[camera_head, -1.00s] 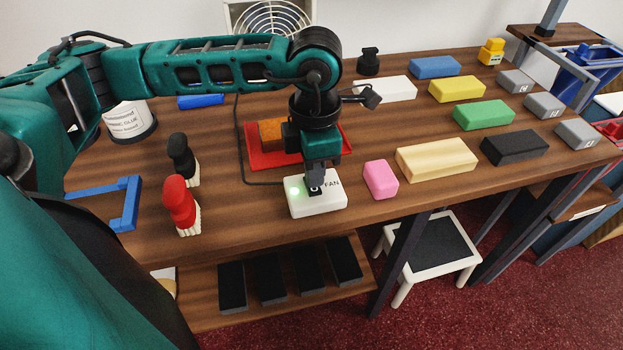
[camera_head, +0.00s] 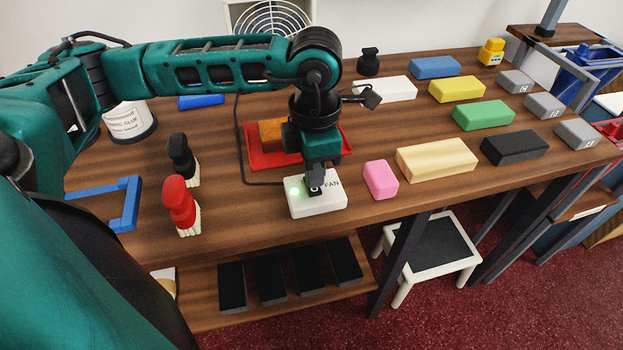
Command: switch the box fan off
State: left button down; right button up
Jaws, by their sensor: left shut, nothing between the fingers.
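The box fan (camera_head: 268,20) stands at the back of the counter, partly hidden behind my left arm. Its white switch box (camera_head: 318,205), marked FAN, lies near the counter's front edge, with a cable running back toward the fan. A green light (camera_head: 296,189) glows on the left of the box's top. My left gripper (camera_head: 315,191) is shut and empty, pointing down at the dark rocker on the box. Its fingertips hide most of the rocker, and I cannot tell whether they touch it. My right gripper is not in view.
A pink block (camera_head: 380,179) and a cream block (camera_head: 437,159) lie right of the switch box. A red tray (camera_head: 262,160) with an orange block is behind it. Red (camera_head: 180,205) and black (camera_head: 182,158) brushes stand left. Bare counter lies in front of the brushes.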

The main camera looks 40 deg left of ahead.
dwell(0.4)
pick_arm(q)
jog(key=shift+f+b, duration=0.95)
dwell(0.3)
jog(key=shift+r+p, duration=2.15)
jog(key=shift+r, duration=1.4)
